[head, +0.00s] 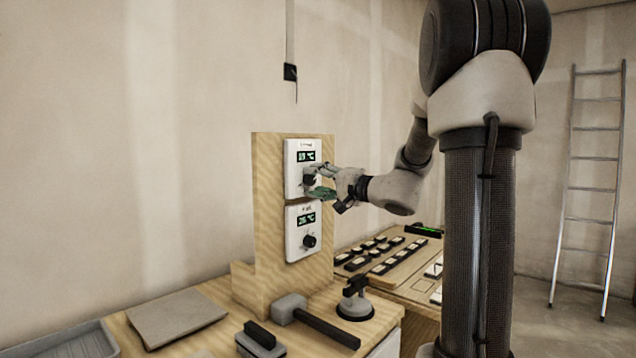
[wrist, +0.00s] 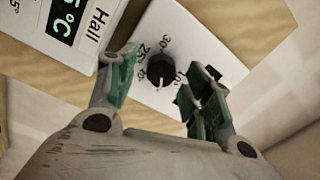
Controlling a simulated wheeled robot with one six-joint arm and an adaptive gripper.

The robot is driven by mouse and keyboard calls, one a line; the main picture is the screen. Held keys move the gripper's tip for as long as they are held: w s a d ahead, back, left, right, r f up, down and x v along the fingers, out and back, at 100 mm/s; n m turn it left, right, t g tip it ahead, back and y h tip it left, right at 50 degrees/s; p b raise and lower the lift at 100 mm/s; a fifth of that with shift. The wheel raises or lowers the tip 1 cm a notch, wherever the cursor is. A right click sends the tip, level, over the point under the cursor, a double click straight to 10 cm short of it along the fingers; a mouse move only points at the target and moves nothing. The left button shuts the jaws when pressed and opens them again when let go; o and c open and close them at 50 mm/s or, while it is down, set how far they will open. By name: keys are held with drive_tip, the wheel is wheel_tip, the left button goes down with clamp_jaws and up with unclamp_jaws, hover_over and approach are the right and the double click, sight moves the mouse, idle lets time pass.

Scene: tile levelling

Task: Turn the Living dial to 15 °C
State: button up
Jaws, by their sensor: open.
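The upper white thermostat (head: 293,180) is fixed to an upright wooden board, and its name is too small to read. Its green display (head: 306,156) seems to read 19 °C, but blur leaves this unsure. Its black dial (head: 309,180) also shows in the wrist view (wrist: 150,69), with a pale pointer toward the bottom of the picture, by the scale numbers. My gripper (wrist: 162,88) is open, one green-padded finger either side of the dial and apart from it. In the head view my gripper (head: 326,182) is at this dial. The other thermostat (wrist: 86,12) is labelled Hall.
The lower thermostat (head: 292,246) has its own dial (head: 309,241). On the bench below are a mallet (head: 318,320), a suction cup (head: 355,299), a tile (head: 176,316) and a grey tray (head: 85,341). A panel of switches (head: 386,258) lies behind.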

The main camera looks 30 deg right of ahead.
drive_tip(key=shift+s, duration=0.1)
drive_tip(key=v, duration=1.2)
drive_tip(key=s+a+f+g+h, duration=0.1)
drive_tip(key=s+a+f+g, duration=0.1)
drive_tip(key=s+f+g, duration=0.45)
drive_tip(key=s+a+f+g+h, duration=0.15)
drive_tip(key=s+f+g, duration=0.25)
drive_tip(key=s+f, duration=0.5)
drive_tip(key=s+d+n+g+h, duration=0.1)
drive_tip(key=s+n+g+h, duration=0.2)
drive_tip(key=s+n+h, duration=0.3)
drive_tip(key=shift+s+a+r+n+t+y, duration=0.1)
drive_tip(key=shift+a+r+n+t+y, duration=0.1)
drive_tip(key=shift+a+n, duration=0.45)
drive_tip(key=shift+s+a+r+n+t+y, duration=0.1)
drive_tip(key=shift+a+r+n+t+y, duration=0.05)
drive_tip(key=shift+a+n, duration=0.45)
drive_tip(key=shift+s+a+r+n+t+y, duration=0.1)
drive_tip(key=shift+a+r+n+t+y, duration=0.1)
drive_tip(key=shift+a+n, duration=0.4)
